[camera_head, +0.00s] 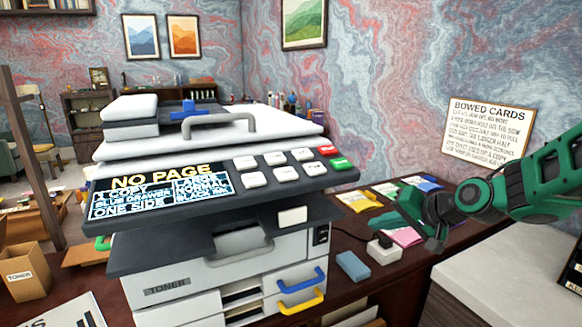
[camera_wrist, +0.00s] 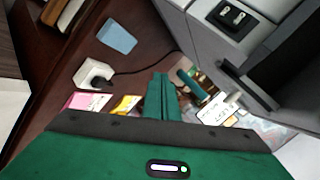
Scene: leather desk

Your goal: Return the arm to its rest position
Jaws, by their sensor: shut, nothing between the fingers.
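My green arm reaches in from the right edge in the head view. My gripper (camera_head: 422,226) hangs over the desk (camera_head: 395,278), to the right of the copier. In the wrist view its green fingers (camera_wrist: 160,98) are together with nothing between them. The copier (camera_head: 225,247) stands on the desk, apart from the gripper in the head view. Its screen (camera_head: 145,193) reads "NO PAGE". The copier's grey side also shows at the upper right in the wrist view (camera_wrist: 205,55).
A blue block (camera_head: 353,266) and a white socket box (camera_head: 383,250) with a cord lie near the gripper. Coloured packets, including a pink one (camera_head: 404,237) and a yellow one (camera_head: 358,201), lie behind. A "BOWED CARDS" sign (camera_head: 490,130) hangs on the wall. A toner box (camera_head: 27,272) stands left.

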